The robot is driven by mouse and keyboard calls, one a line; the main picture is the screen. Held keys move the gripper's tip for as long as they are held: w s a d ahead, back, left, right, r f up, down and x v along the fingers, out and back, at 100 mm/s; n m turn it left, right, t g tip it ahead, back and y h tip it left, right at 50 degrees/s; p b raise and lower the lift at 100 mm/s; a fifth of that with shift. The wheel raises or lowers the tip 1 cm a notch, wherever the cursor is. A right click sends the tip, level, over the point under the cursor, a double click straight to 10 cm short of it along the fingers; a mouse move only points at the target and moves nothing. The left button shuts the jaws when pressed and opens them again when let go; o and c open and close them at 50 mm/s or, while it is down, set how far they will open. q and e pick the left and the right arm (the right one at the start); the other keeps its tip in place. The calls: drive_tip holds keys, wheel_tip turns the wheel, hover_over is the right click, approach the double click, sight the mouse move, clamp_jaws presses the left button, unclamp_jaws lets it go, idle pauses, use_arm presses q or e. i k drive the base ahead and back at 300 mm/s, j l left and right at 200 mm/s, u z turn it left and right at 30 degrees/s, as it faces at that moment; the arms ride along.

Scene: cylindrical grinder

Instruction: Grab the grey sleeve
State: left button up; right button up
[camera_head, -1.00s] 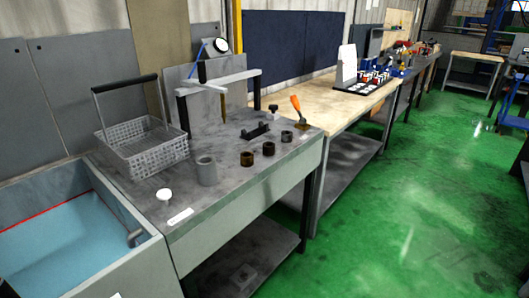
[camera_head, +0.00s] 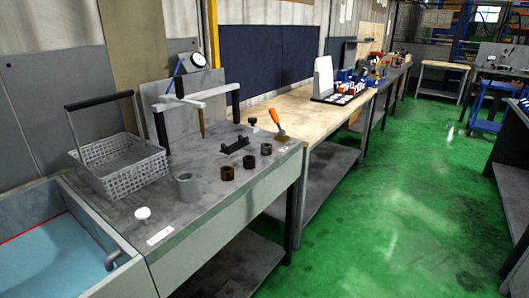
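The grey sleeve (camera_head: 187,187) is a light grey hollow cylinder standing upright on the grey workbench (camera_head: 190,220), near its front edge. It is taller than the two brown rings (camera_head: 227,173) and (camera_head: 251,163) and the dark grey ring (camera_head: 266,149) that stand in a row to its right. Nothing touches it. Neither of my grippers shows in the head view.
A wire basket (camera_head: 122,168) with a black handle stands left of the sleeve. A white round knob (camera_head: 142,213) and a label lie in front. A measuring stand (camera_head: 190,100) and an orange-handled tool (camera_head: 277,125) are behind. A blue basin (camera_head: 50,248) adjoins; green floor (camera_head: 370,220) is open.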

sight(266, 148)
drive_tip(key=i+u, duration=0.1)
drive_tip(key=u, duration=0.55)
drive_tip(key=i+l+u, duration=0.3)
drive_tip(key=l+u, duration=0.35)
drive_tip(key=i+l+u, duration=0.1)
drive_tip(key=l, duration=0.35)
drive_tip(key=i+l+u, duration=0.1)
drive_tip(key=l, duration=0.35)
